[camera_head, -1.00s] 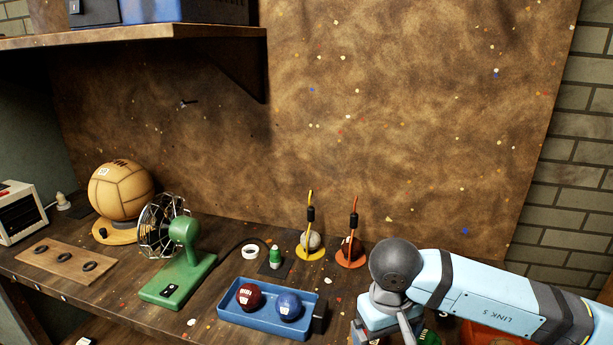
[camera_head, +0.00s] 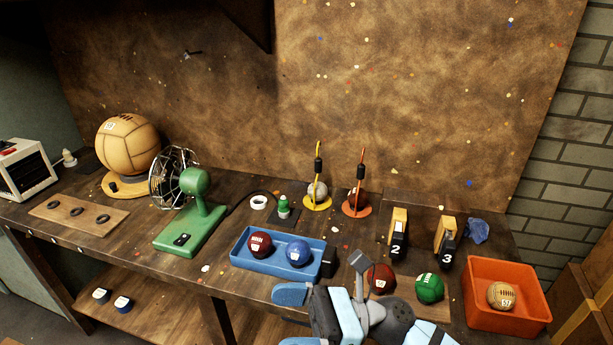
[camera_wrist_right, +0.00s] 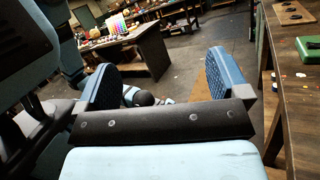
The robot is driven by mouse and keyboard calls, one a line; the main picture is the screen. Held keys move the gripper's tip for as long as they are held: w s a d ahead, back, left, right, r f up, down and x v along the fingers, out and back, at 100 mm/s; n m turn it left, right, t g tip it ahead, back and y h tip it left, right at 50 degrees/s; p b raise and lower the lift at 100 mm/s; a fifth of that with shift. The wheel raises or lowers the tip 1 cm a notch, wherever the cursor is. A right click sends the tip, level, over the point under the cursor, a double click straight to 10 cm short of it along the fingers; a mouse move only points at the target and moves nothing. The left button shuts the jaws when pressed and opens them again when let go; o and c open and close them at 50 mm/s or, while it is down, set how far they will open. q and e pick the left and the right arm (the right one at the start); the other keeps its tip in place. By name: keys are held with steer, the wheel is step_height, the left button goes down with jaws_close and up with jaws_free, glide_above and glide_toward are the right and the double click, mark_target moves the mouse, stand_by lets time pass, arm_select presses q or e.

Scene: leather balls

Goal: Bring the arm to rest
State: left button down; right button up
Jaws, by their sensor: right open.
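My right arm (camera_head: 400,325) comes in at the bottom of the head view, in front of the bench. Its right gripper (camera_head: 292,318) is open and empty beside the bench's front edge, pointing left. In the right wrist view the same gripper (camera_wrist_right: 160,88) shows two blue finger pads wide apart, with nothing between them. Floor and a distant table show beyond them. My left gripper is in neither view.
The bench carries a blue tray (camera_head: 239,255) with red and blue balls, a green fan (camera_head: 196,205), and a green ball (camera_head: 430,289) near my arm. An orange bin (camera_head: 535,318) with a tan ball stands right. Open floor (camera_wrist_right: 190,65) lies ahead of the gripper.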

steer(key=w+d+f+m+t+h, duration=0.4)
steer(key=m+t, duration=0.6)
steer(key=m, duration=0.7)
steer(key=w+d+f+m+t+h, duration=0.2)
steer(key=d+f+m+t+h, duration=0.4)
steer(key=m+t, duration=0.7)
steer(key=s+d+f+m+g+h, duration=0.4)
steer(key=s+d+f+m+g, duration=0.15)
steer(key=f+m, duration=0.45)
steer(key=s+d+f+m+g+h, duration=0.35)
steer(key=s+d+f+m, duration=0.2)
steer(key=f+m, duration=0.45)
step_height(320, 180, up, 11)
steer(key=s+p, duration=0.2)
steer(key=p, duration=1)
steer(key=shift+d+f+p, duration=0.15)
steer(key=shift+d+p, duration=0.2)
steer(key=shift+d, duration=0.1)
